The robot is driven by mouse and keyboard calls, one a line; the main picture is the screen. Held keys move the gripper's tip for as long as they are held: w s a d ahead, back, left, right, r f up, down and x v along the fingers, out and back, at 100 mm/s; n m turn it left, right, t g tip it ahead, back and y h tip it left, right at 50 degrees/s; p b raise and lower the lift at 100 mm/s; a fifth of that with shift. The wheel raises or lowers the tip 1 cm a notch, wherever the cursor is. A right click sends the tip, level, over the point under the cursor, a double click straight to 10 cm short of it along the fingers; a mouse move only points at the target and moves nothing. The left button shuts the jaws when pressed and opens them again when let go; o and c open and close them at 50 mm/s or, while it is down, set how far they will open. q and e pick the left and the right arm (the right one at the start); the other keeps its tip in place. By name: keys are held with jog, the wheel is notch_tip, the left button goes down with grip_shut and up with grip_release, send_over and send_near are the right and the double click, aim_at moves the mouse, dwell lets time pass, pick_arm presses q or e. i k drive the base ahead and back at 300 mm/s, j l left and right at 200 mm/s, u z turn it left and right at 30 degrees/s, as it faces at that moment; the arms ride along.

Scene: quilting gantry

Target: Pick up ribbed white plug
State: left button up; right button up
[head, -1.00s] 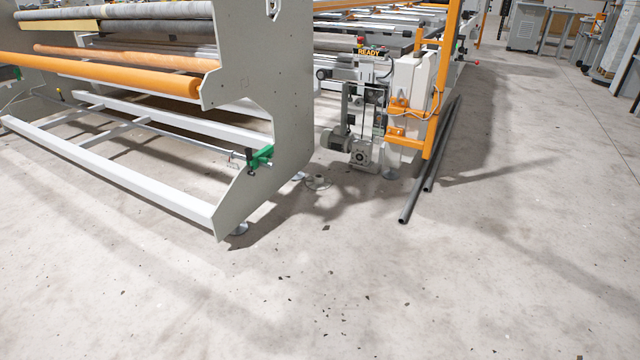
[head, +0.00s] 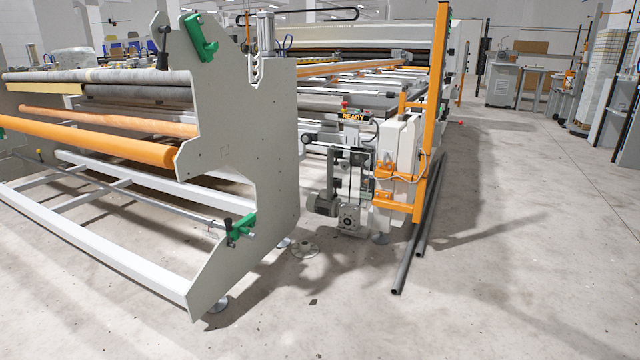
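I cannot make out a ribbed white plug anywhere in the head view. Neither of my grippers shows in the head view.
The grey roller frame (head: 245,190) with orange rollers (head: 110,142) fills the left. The gantry's white box (head: 397,150) and orange post (head: 434,110) stand at centre. Dark pipes (head: 408,255) lie on the floor beside it. The floor (head: 520,260) at right is clear.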

aim_at(305, 249)
jog(key=i+z, duration=0.2)
jog(key=i, duration=1.65)
jog(key=i+l+u, duration=0.15)
jog(key=i+u, duration=0.25)
jog(key=i, duration=0.15)
jog(key=i+l+u, duration=0.25)
jog(key=i+u, duration=0.2)
jog(key=i+l+u, duration=0.8)
jog(key=l, duration=0.35)
jog(key=i+j, duration=0.05)
jog(key=i, duration=0.05)
